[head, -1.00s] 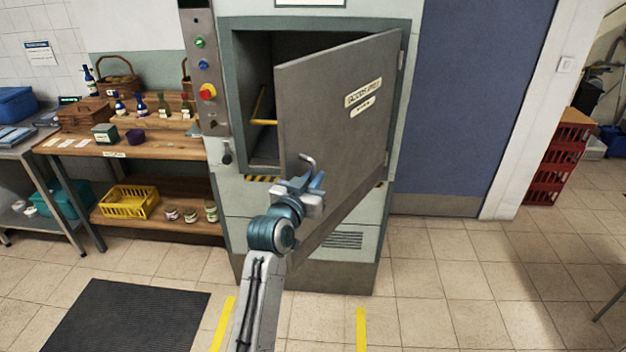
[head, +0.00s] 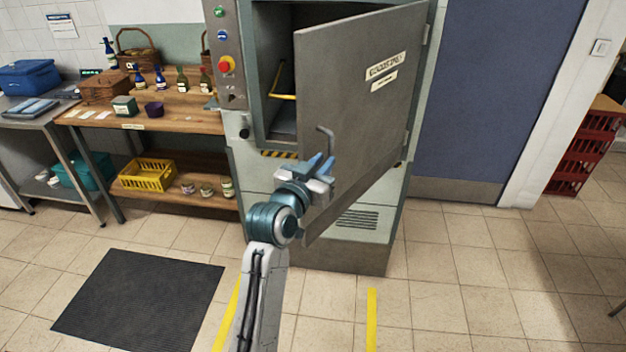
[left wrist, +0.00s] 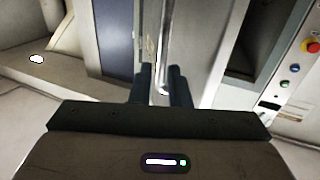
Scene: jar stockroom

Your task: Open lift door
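The lift door (head: 350,110) is a grey panel hinged on its right side. It stands partly open, swung out towards me, with the dark lift inside (head: 273,55) showing at its left. Its bent metal handle (head: 326,140) is near the free edge. My left gripper (head: 320,163) is just below the handle in the head view, with its two blue fingers apart. My right gripper is out of view.
A control panel (head: 226,50) with a red button is left of the opening. A wooden bench (head: 180,113) with bottles and baskets stands further left. A dark mat (head: 140,300) lies on the floor. Red crates (head: 585,150) stand at the far right. Tiled floor before the lift is free.

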